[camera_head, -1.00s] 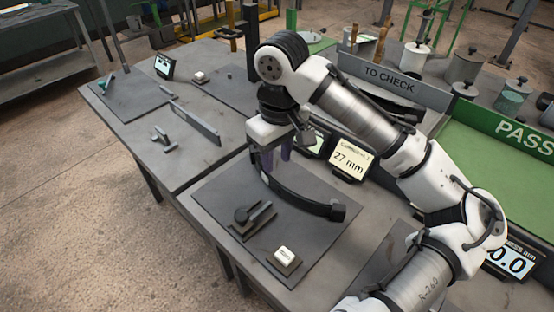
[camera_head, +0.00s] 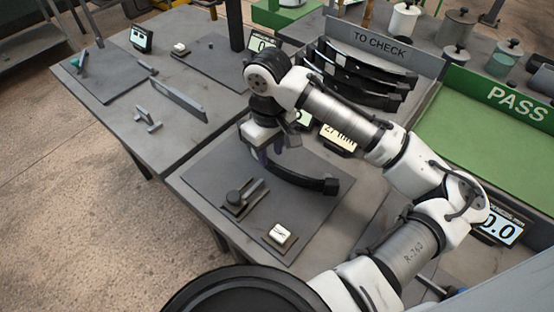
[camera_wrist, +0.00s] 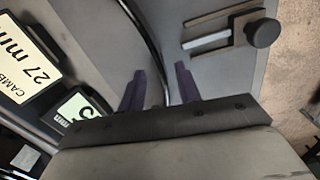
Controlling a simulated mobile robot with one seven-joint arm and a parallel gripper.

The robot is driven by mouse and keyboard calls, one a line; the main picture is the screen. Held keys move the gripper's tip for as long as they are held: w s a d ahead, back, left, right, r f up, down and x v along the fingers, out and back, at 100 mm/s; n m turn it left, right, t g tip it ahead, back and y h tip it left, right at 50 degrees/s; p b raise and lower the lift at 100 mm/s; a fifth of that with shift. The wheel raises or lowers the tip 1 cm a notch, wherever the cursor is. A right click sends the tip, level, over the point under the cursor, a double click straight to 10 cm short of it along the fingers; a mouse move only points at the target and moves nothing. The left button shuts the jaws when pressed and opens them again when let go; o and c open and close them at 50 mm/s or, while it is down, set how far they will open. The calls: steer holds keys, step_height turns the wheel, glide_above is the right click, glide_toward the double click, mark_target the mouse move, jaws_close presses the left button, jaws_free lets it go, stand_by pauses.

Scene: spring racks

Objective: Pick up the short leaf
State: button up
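A dark curved leaf (camera_head: 303,180) lies on the grey fixture plate, with a block-like end at its right. In the wrist view it shows as a thin dark strip (camera_wrist: 151,38) running down between the two purple fingers. My gripper (camera_head: 268,152) is over the leaf's far left end, fingers pointing down. In the wrist view my gripper (camera_wrist: 160,88) has its fingers apart, with the leaf's edge between them; I see no contact. Several more dark leaves (camera_head: 350,75) sit in the TO CHECK rack. I cannot tell which leaf is the short one.
The fixture plate (camera_head: 215,165) carries a clamp (camera_head: 242,197) and a white button block (camera_head: 280,235). A 27 mm display (camera_head: 338,138) stands behind it, partly covered by my arm. The green PASS tray (camera_head: 475,140) is at right. A second table with tools lies at left.

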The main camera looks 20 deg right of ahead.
mark_target(271, 160)
steer(key=shift+f+p, duration=0.55)
steer(key=shift+f, duration=1.75)
steer(key=shift+r, duration=0.1)
jaws_close()
